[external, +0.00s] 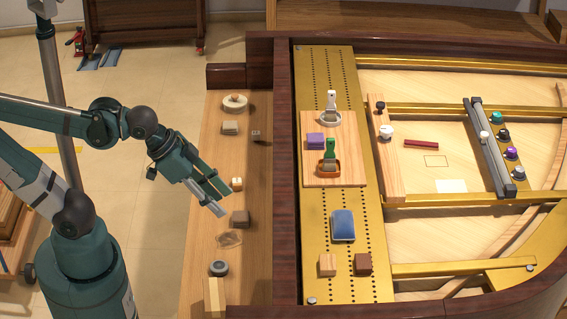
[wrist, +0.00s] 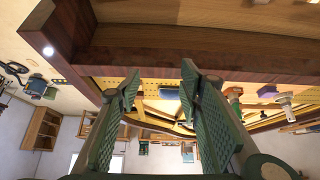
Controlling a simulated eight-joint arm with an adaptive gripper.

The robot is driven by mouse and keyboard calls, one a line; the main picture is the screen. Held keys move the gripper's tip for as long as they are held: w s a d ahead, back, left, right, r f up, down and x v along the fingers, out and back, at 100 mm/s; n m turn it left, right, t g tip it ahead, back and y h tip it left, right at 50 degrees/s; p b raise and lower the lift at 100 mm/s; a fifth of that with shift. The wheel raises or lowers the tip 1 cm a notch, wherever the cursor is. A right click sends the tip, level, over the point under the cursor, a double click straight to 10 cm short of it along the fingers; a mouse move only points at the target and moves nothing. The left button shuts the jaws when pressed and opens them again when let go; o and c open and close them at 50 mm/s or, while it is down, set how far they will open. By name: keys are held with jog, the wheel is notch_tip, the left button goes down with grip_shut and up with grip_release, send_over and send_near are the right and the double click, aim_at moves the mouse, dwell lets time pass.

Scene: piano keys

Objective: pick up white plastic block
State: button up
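My gripper (external: 224,202) is over the wooden keybed shelf (external: 199,215), pointing down and right. In the wrist view its two green fingers (wrist: 160,82) stand apart with nothing between them. A small whitish block with orange-brown parts (external: 237,183) lies on the shelf just beyond the fingertips. A pale grey-beige block (external: 229,128) lies farther back. I cannot tell for certain which of these is the white plastic block. Neither can be made out in the wrist view, which looks toward the dark wooden rail (wrist: 180,55).
A grey-brown block (external: 240,218), a clear piece (external: 229,239) and a grey round piece (external: 218,268) lie nearer on the shelf. A round wooden piece (external: 235,102) sits at the back. The raised dark rail (external: 285,200) borders the shelf on the right.

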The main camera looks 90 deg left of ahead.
jog(key=w+a+n+g+y, duration=0.1)
jog(key=w+a+n, duration=0.25)
jog(key=a, duration=0.45)
jog(key=w+a+n+g, duration=0.1)
jog(key=w+a+n, duration=0.1)
jog(key=w+a, duration=0.45)
jog(key=n+g+h, duration=0.1)
jog(key=n+g, duration=0.4)
jog(key=n, duration=0.7)
send_over(257, 133)
jog(key=f, duration=1.7)
jog(key=f+p, duration=0.1)
jog(key=f, duration=0.7)
jog(key=shift+d+f, duration=0.35)
jog(key=shift+d, duration=0.05)
jog(key=shift+a+f, duration=0.45)
jog(key=shift+a, duration=0.1)
jog(key=shift+f, duration=0.1)
jog(key=shift+f, duration=1.2)
jog(key=shift+f+b, duration=0.15)
jog(key=shift+b, duration=0.15)
